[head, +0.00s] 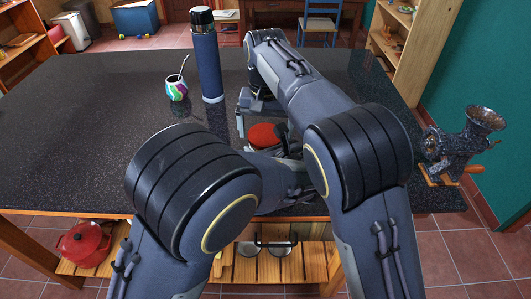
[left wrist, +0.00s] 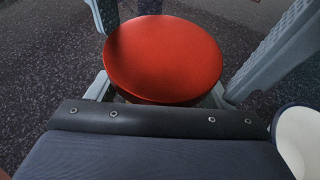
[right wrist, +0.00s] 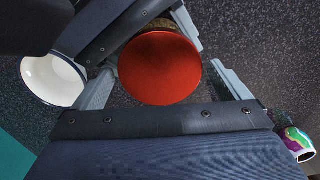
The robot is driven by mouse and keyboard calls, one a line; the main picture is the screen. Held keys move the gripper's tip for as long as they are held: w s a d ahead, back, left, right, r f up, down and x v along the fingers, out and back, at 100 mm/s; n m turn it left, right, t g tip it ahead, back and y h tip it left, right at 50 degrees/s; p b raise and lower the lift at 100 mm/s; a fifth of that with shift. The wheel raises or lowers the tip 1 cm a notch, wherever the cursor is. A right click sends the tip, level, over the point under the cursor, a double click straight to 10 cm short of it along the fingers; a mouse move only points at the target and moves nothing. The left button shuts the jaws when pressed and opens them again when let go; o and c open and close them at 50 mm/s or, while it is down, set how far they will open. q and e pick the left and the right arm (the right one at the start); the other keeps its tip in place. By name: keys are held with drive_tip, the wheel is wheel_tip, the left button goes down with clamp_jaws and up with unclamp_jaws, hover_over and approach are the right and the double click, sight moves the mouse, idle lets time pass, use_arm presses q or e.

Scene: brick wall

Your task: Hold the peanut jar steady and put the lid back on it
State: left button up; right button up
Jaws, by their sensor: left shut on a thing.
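The red lid (head: 264,135) lies over the mouth of the peanut jar, and its flat top shows in the left wrist view (left wrist: 163,55) and right wrist view (right wrist: 160,68). A brownish bit of the jar (right wrist: 158,24) shows past the lid's far edge; the rest is hidden. I cannot tell how well the lid is seated. My left gripper (left wrist: 158,92) is shut on the jar below the lid, its fingertips mostly covered by the lid. My right gripper (right wrist: 164,66) has its fingers spread on both sides of the lid, with a narrow gap at one side.
A blue flask (head: 208,62) and a colourful mate cup (head: 177,88) with a straw stand to the left. A white vessel with a dark blue rim (right wrist: 52,78) is close by the grippers. A meat grinder (head: 462,145) is at the right edge. The table's left side is clear.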

drive_tip(key=shift+o, duration=0.2)
drive_tip(key=shift+r, duration=2.25)
wheel_tip(320, 180, up, 7)
drive_tip(key=shift+r, duration=0.2)
use_arm(q)
drive_tip(key=o, duration=2)
drive_tip(key=shift+c, duration=0.2)
